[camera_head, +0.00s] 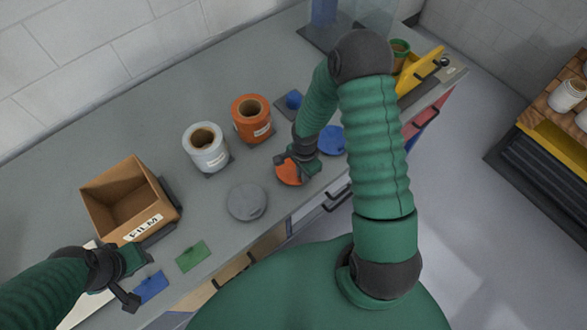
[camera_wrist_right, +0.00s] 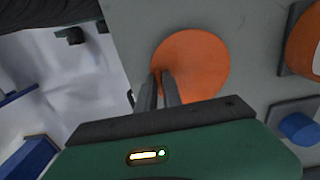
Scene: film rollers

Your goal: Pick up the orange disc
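The orange disc (camera_head: 287,174) lies flat at the grey table's front edge, partly hidden by my right gripper in the head view. It shows as a large round plate in the right wrist view (camera_wrist_right: 202,62). My right gripper (camera_head: 283,160) is at the disc's edge. In the right wrist view its two fingers (camera_wrist_right: 159,76) are close together with a narrow gap, over the disc's left edge, and look shut on a small part of it. My left gripper (camera_head: 133,280) is open and empty, by the box.
A grey disc (camera_head: 246,202) and a blue disc (camera_head: 331,140) lie on either side. An orange roller (camera_head: 240,128) and a white roller (camera_head: 195,158) stand behind. A cardboard FILM box (camera_head: 98,214) is at left. A blue knob (camera_head: 293,100) sits behind the gripper.

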